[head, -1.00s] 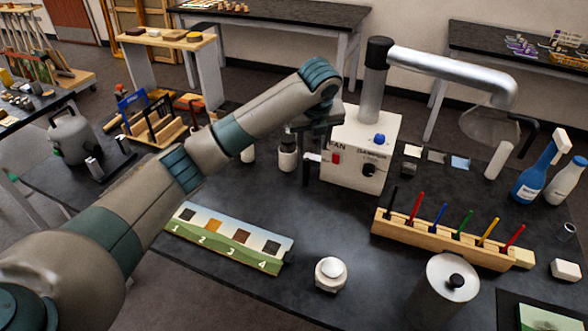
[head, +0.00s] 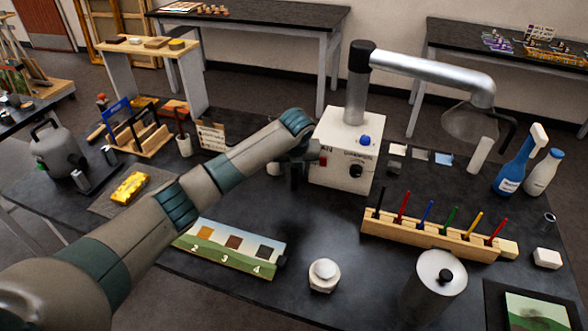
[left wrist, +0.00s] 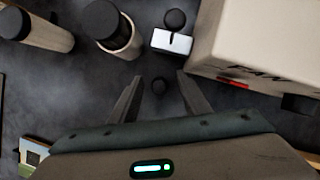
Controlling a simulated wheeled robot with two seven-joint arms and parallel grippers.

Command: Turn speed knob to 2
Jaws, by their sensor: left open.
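A white box (head: 345,150) with a metal duct arm stands at the back of the dark bench. Its front bears a red switch (head: 322,160) and a black knob (head: 356,171); a blue knob (head: 365,140) sits above it. I cannot read any speed marking, so I cannot tell which is the speed knob. My left gripper (head: 296,186) is by the box's left front side. The box (left wrist: 265,40) is to the right. My right gripper is out of view.
A white holder with a black ball top (left wrist: 172,38) and a black-capped jar (left wrist: 112,30) stand close beyond the fingers. A numbered strip (head: 232,247), a white button (head: 324,275), a wooden pen rack (head: 430,235) and a metal canister (head: 438,280) occupy the front.

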